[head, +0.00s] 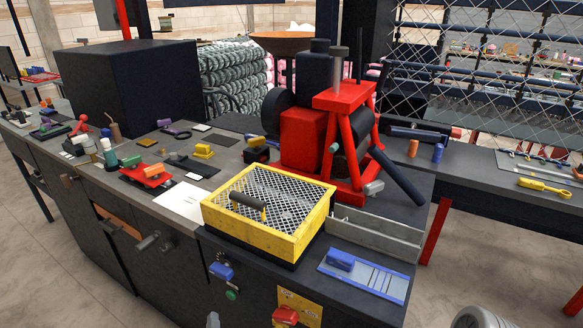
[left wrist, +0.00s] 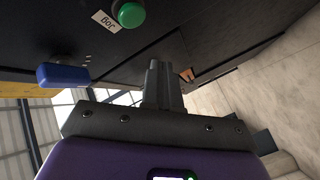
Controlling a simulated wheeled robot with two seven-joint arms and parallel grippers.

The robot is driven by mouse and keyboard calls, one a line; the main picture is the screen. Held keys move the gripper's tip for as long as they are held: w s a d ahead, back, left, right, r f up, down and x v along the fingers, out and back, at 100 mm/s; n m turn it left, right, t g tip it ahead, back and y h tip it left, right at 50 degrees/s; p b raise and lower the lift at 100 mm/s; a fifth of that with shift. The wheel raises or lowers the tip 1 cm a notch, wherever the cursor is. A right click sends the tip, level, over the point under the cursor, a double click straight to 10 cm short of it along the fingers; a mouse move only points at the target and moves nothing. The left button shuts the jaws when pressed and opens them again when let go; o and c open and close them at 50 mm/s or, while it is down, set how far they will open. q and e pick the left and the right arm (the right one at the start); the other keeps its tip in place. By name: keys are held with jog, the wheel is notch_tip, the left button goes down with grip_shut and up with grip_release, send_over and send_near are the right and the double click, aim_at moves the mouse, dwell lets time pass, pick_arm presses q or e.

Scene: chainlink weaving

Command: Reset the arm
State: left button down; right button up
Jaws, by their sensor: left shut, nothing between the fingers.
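My left gripper (head: 213,320) shows only as a small grey tip at the bottom edge of the head view, below the blue switch and green button on the machine's dark front. In the left wrist view its two dark fingers (left wrist: 162,68) are together with nothing between them. They appear apart from the green button (left wrist: 131,14) and the blue switch (left wrist: 63,75), which are on the dark panel. My right gripper is not in view.
The dark bench carries a yellow mesh-topped box (head: 267,249), a red machine frame (head: 343,95) and a blue tray (head: 378,285). A red knob (head: 286,315) is low on the front. Grey floor (head: 60,265) is open at left.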

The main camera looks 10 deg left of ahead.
pick_arm(q)
jog(key=s+d+f+m+g+h+p, duration=0.1)
jog(key=s+d+f+m+g+h, duration=0.2)
jog(key=d, duration=0.4)
jog(key=d+f+m+g+h+p, duration=0.1)
jog(key=d+f+m+h, duration=0.3)
jog(key=d+h, duration=0.3)
jog(key=s+d+f+m+g+p, duration=0.1)
jog(key=s+d+m+g, duration=0.1)
jog(key=s+g, duration=0.3)
jog(key=s+d+f+m+g+p, duration=0.1)
jog(key=s+g, duration=0.5)
jog(key=s, duration=0.6)
jog(key=shift+d+f+m+h, duration=0.3)
jog(key=shift+d+f+m, duration=0.4)
jog(key=shift+d, duration=0.55)
